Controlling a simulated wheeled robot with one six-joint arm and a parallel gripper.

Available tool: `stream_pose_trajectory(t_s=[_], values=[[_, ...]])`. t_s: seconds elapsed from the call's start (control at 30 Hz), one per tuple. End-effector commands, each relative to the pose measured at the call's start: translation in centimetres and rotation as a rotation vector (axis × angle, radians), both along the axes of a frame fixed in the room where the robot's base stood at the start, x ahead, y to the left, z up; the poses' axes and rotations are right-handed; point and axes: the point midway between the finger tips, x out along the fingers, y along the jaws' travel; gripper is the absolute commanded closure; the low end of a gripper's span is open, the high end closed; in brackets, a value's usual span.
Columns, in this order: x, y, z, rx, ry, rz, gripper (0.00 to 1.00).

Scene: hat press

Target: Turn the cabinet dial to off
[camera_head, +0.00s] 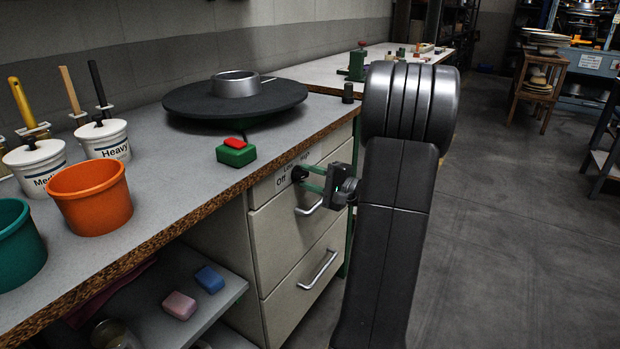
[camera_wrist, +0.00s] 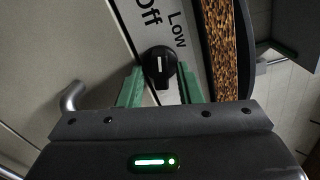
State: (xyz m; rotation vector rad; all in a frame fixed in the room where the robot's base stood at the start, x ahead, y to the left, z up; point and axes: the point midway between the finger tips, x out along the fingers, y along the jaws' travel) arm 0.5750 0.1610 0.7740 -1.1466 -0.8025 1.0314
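The cabinet dial (camera_head: 299,174) is a small black knob on a light label strip at the top of the drawer cabinet. In the wrist view the dial (camera_wrist: 160,65) has a white pointer line, with "Off" printed on its left and "Low" on its right. The line lies between these labels; I cannot tell which setting it marks. My gripper (camera_head: 312,179) is at the dial. More label text is partly hidden in the head view.
The worktop edge (camera_head: 200,205) runs just above the dial. A drawer handle (camera_head: 309,207) sits close below my gripper. On the worktop are a green block with a red button (camera_head: 236,152), a black round plate (camera_head: 190,103) and an orange bucket (camera_head: 90,200). The right floor is open.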

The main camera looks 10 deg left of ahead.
Motion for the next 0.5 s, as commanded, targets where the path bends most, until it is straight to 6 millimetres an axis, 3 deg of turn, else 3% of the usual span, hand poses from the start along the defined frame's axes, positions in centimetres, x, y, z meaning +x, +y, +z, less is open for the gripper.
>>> stream_pose_trajectory(t_s=[0.33, 0.5], values=[[0.0, -0.2, 0.1, 0.001, 0.001, -0.001, 0.64], [-0.6, -2.1, 0.2, 0.001, 0.001, -0.004, 0.64]])
